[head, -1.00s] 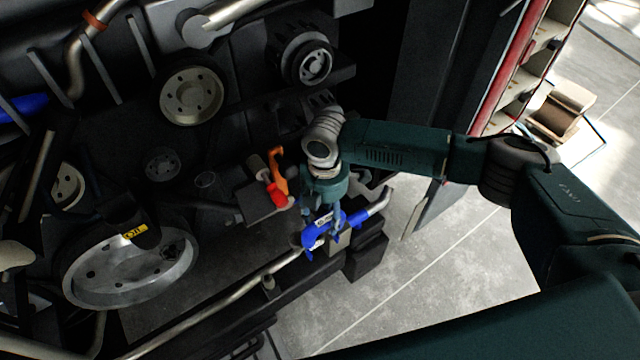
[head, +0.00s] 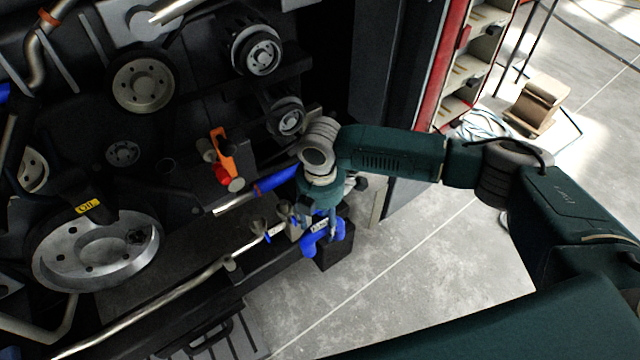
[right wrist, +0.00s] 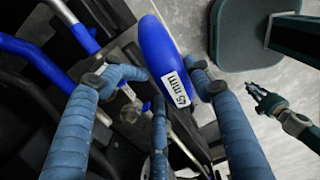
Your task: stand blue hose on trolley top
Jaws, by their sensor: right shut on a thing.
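My right gripper (head: 322,222) is shut on a short, curved blue hose (head: 318,246) with a white label. It holds the hose over the lower right corner of the engine bay, beside the open pipe ends. In the right wrist view the hose (right wrist: 162,55) lies between the blue-grey fingers (right wrist: 160,90), and its label ends in "5 mm". Part of the hose is hidden by the fingers. My left gripper (right wrist: 265,98) shows small at the right of the right wrist view; its jaws are too small to judge. No trolley top can be made out clearly.
Another blue hose (head: 277,180) sits on a pipe behind my right gripper. A metal pipe (head: 190,283) runs along the bay's front. An orange-red valve (head: 222,158), pulleys (head: 143,82) and a red-edged shelf unit (head: 467,75) stand around. Grey floor (head: 400,270) is clear at right.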

